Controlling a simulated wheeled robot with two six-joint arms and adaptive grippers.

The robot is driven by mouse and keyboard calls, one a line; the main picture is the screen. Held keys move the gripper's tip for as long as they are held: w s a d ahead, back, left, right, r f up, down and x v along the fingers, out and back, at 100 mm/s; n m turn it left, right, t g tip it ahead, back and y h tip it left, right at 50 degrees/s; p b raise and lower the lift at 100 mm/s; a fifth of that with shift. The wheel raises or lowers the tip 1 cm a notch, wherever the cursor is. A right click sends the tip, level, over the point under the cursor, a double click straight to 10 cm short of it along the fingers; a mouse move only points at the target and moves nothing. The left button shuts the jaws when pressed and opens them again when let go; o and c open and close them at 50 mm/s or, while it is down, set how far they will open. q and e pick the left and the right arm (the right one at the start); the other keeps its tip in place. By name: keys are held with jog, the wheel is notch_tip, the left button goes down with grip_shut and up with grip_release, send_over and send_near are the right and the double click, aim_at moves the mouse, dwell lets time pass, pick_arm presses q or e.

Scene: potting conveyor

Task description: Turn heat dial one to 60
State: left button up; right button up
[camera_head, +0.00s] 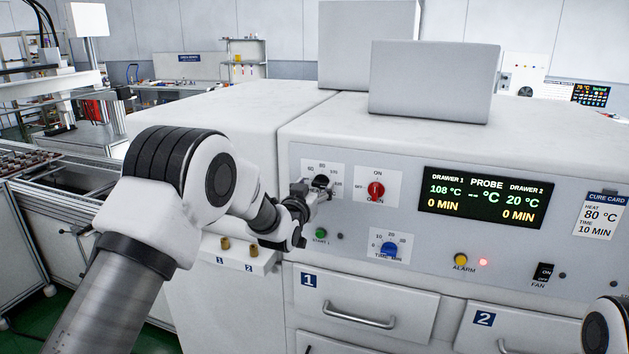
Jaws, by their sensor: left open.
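The heat dial (321,181) is a black knob on a white plate at the left of the oven's front panel, with 60 and 80 legible on its scale. My left gripper (314,192) is open at this dial, its fingers in front of the knob's lower left. The fingers hide part of the dial, so I cannot tell its pointer setting or whether they touch it. The display (485,198) reads drawer 1 at 108 °C, drawer 2 at 20 °C, both 0 min. My right gripper is out of view; only a bit of that arm shows at bottom right.
A red knob (376,190) sits just right of the dial. A blue time dial (389,249) and a green button (320,233) are below. A small shelf (237,254) with brass pegs juts out under my left arm. Drawer 1 (367,308) is shut.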

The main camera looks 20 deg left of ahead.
pick_arm(q)
jog(key=shift+w+d+f, duration=0.1)
jog(key=shift+w+d, duration=0.2)
jog(key=shift+d, duration=0.2)
jog(key=c, duration=0.5)
jog(key=shift+a, duration=0.25)
jog(key=c, duration=0.6)
jog(key=shift+c, duration=0.2)
jog(key=shift+f, duration=0.1)
